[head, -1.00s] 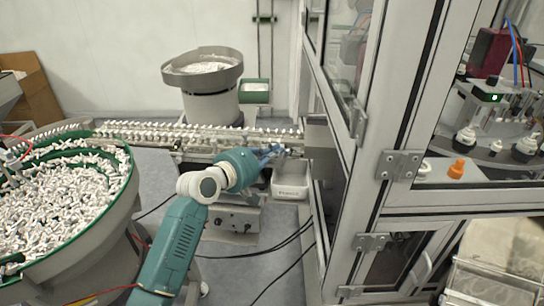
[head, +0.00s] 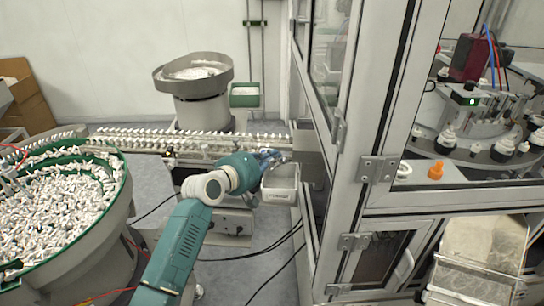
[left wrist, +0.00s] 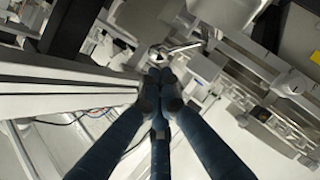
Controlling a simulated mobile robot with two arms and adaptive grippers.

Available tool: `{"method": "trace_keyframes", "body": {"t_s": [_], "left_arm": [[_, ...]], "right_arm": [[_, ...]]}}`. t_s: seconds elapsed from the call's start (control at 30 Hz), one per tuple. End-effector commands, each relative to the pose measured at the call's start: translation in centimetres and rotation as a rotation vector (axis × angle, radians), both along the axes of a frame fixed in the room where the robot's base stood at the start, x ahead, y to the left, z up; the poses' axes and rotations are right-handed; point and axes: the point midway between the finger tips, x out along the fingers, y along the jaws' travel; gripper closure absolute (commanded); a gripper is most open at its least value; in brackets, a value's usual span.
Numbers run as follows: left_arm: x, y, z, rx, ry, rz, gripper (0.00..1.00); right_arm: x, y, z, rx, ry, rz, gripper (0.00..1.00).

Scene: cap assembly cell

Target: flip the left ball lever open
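My left gripper (head: 271,156) is at the right end of the linear feeder rail, by the cabinet's side wall, just above and behind a white bin. In the left wrist view its dark blue fingers (left wrist: 159,88) are drawn together at the tips, with nothing visible held between them. A shiny metal lever-like bar (left wrist: 178,48) lies just beyond the fingertips, apart from them or barely touching; I cannot tell which. In the head view the gripper hides the lever. My right gripper is not in view.
A white bin (head: 281,184) hangs below the gripper beside the framed cabinet (head: 345,190). The feeder rail (head: 150,143) runs left, full of white parts. A large bowl feeder (head: 118,215) stands at left, a smaller bowl (head: 196,95) behind. Cables cross the floor.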

Motion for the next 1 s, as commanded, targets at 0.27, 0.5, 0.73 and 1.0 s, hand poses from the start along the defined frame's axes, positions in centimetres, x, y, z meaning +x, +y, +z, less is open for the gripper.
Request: {"method": "trace_keyframes", "body": {"t_s": [0.27,0.5,0.73,1.0], "left_arm": [[0.0,0.0,0.0,0.0,0.0,0.0,1.0],[-1.2,1.0,0.3,0.0,-0.002,0.001,1.0],[-4.9,3.8,1.5,0.001,-0.002,0.001,1.0],[-8.4,6.4,2.6,0.001,0.001,0.0,1.0]], "right_arm": [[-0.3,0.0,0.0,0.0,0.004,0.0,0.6],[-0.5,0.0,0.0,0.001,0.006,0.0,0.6],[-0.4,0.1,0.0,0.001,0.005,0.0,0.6],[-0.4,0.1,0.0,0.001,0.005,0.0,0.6]]}}
